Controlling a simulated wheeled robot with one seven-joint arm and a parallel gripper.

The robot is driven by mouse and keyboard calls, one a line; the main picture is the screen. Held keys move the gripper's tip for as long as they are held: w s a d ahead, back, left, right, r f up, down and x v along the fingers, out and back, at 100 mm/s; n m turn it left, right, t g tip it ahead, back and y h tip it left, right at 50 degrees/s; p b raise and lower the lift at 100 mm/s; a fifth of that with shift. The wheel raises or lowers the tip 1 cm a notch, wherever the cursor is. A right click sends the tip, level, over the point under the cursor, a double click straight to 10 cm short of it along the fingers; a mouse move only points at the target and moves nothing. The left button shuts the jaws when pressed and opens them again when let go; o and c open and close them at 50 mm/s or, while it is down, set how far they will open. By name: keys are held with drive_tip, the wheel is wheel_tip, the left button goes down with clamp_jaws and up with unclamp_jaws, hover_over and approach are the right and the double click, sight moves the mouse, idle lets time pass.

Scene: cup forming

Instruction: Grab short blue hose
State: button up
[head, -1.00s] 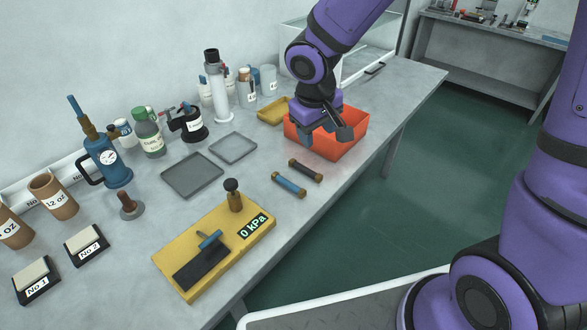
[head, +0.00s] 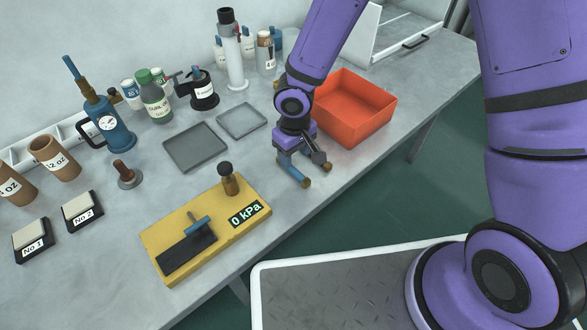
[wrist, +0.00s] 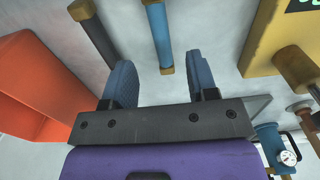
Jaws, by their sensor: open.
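The short blue hose (wrist: 158,38) has brass ends and lies on the grey bench. In the wrist view it runs up the picture, in line with the gap between my fingers. In the head view its blue body is partly hidden by my gripper and one brass end (head: 306,183) shows. My gripper (wrist: 159,66) is open and empty, over the hose's near end; I cannot tell its height. A dark hose (wrist: 96,37) with brass ends lies to the left in the wrist view, outside the left finger; in the head view its end (head: 327,168) shows beside my gripper.
An orange bin (head: 385,112) stands right of my gripper. A yellow board (head: 160,233) with a gauge reading 0 kPa and a brass knobbed post (head: 229,183) lies to the left. Two grey trays (head: 195,147) lie behind. The bench's front edge is close.

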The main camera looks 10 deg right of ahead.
sight(295, 170)
drive_tip(key=shift+s+f, duration=0.1)
drive_tip(key=shift+f, duration=2.9)
clamp_jaws()
